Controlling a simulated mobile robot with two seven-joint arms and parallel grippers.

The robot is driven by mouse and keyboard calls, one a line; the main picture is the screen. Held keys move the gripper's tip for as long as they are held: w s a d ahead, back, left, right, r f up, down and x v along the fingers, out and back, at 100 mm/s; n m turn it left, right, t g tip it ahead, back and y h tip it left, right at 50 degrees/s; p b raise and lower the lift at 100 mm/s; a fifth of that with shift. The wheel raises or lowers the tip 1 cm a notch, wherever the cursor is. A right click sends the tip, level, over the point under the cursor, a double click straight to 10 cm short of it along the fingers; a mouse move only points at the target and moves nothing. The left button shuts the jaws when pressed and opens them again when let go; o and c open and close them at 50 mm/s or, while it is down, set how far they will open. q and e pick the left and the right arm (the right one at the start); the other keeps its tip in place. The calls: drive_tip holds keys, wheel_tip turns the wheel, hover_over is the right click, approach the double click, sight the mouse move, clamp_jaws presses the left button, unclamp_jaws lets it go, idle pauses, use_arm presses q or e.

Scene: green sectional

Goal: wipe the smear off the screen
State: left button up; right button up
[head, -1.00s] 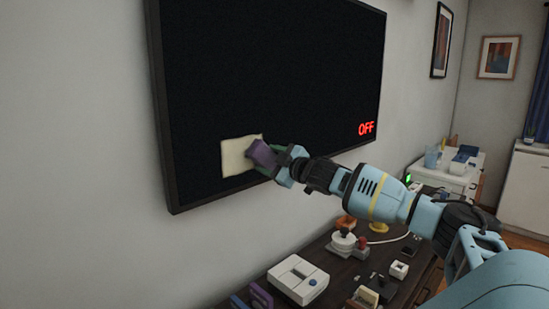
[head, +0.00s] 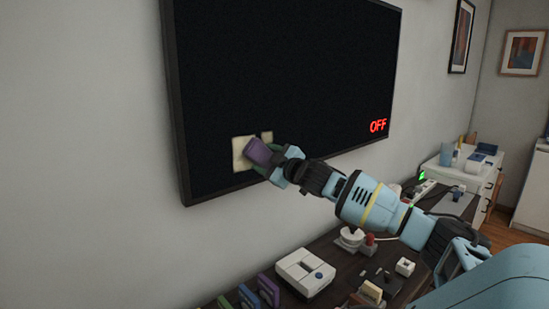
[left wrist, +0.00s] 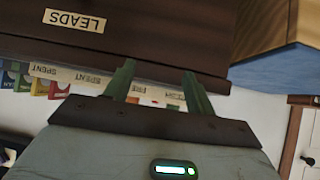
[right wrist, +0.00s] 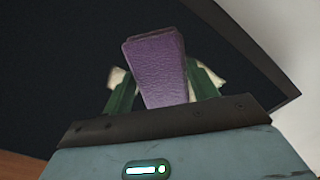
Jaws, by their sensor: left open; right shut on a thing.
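The dark wall screen (head: 290,80) fills the upper middle of the head view. A cream smear (head: 239,152) lies at its lower left, with a small separate patch (head: 267,135) to the right. My right gripper (head: 272,160) is shut on a purple block (head: 259,152), held at the screen over the smear's right part. In the right wrist view the block (right wrist: 157,70) stands between the fingers, with cream showing on both sides behind it; whether it touches the glass I cannot tell. My left gripper (left wrist: 155,78) is open and empty in the left wrist view.
Below the screen a dark table holds a white-grey console (head: 305,272), coloured cartridges (head: 268,289) and a joystick (head: 351,238). A white cabinet (head: 466,171) stands at the right. In the left wrist view a dark front labelled LEADS (left wrist: 75,20) is close to the left fingers.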

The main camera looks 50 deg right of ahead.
sight(234, 152)
drive_tip(key=shift+w+a, duration=0.1)
drive_tip(key=shift+a, duration=0.6)
drive_tip(key=shift+a+f, duration=0.1)
drive_tip(key=shift+a, duration=0.1)
drive_tip(key=shift+w+a, duration=0.15)
drive_tip(key=shift+a, duration=1.5)
drive_tip(key=shift+w+a, duration=0.15)
drive_tip(key=shift+a, duration=0.75)
drive_tip(key=shift+w+a, duration=0.1)
drive_tip(key=shift+a, duration=0.75)
drive_tip(key=shift+r, duration=0.2)
drive_tip(key=shift+r, duration=1.3)
